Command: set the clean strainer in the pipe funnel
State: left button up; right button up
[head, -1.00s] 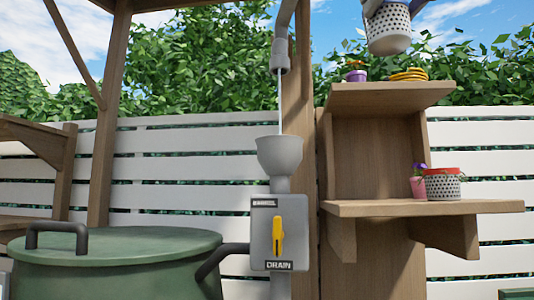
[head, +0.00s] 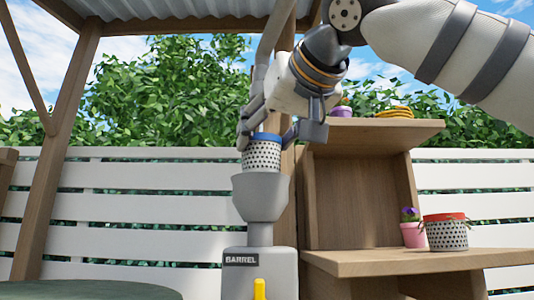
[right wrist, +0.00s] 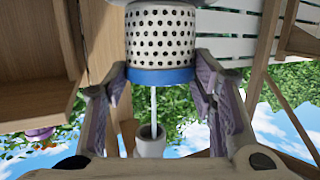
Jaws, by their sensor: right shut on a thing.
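A white strainer with round holes and a blue rim (head: 262,155) is upright in my right gripper (head: 266,130). The gripper's fingers (right wrist: 160,84) are on either side of the rim, and the strainer body also shows in the right wrist view (right wrist: 160,38). The grey pipe funnel (head: 260,194) is directly below the strainer in the head view. The strainer's bottom meets the funnel's top edge in the picture; I cannot tell whether it touches or sits inside. My left gripper is not in view.
A red-rimmed strainer (head: 446,234) and a pink flowerpot (head: 413,235) stand on the lower wooden shelf (head: 420,262) at right. Yellow rings (head: 393,113) lie on the upper shelf. A grey BARREL box (head: 258,275) is below the funnel.

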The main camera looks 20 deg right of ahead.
aim_at(268, 157)
jog(key=f, duration=0.3)
jog(key=shift+w+a+f, duration=0.1)
jog(key=shift+w+f, duration=0.05)
jog(key=shift+w, duration=0.15)
jog(key=shift+s, duration=0.15)
jog(key=shift+s, duration=0.15)
jog(key=shift+f, duration=0.15)
jog(key=o, duration=1.3)
jog(key=shift+f, duration=0.15)
